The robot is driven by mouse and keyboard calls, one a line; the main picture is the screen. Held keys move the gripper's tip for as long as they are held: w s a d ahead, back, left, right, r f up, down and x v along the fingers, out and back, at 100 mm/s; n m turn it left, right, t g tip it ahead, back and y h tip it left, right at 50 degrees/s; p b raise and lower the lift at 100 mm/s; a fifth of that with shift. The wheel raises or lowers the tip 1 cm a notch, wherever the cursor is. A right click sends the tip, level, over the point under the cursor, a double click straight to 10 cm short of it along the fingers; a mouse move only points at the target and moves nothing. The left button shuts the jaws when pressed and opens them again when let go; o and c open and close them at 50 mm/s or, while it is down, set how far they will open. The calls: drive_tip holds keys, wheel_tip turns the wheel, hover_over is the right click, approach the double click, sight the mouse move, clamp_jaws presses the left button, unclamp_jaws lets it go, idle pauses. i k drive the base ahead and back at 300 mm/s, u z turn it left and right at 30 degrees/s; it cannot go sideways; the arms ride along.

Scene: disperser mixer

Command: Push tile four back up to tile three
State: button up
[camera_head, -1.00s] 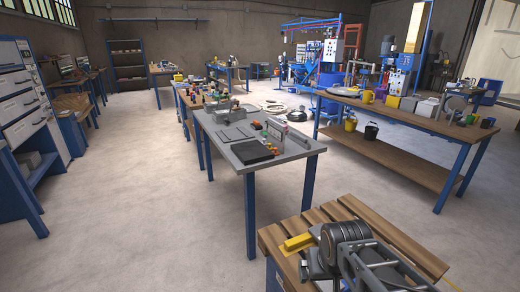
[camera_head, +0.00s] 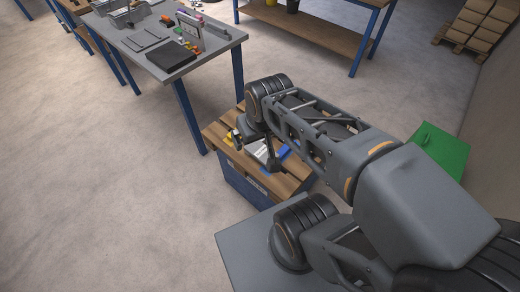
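My arm reaches from the lower right to a small wooden-topped blue cabinet (camera_head: 215,132). A small yellow object (camera_head: 229,138) is on the left of the top. I cannot make out numbered tiles, nor which would be three or four. My arm hides part of the top.
A grey-topped workbench (camera_head: 205,55) with small tools and a black pad (camera_head: 171,56) stands behind. A bench with a wooden shelf (camera_head: 300,28) is beyond it. A green box (camera_head: 440,150) is at right, and boxes on a pallet (camera_head: 475,25) far right. Floor at left is clear.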

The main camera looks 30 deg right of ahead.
sight(258, 151)
drive_tip(key=u, duration=0.1)
drive_tip(key=k, duration=0.6)
drive_tip(key=u, duration=1.3)
drive_tip(key=i, duration=0.5)
drive_tip(key=z, duration=0.05)
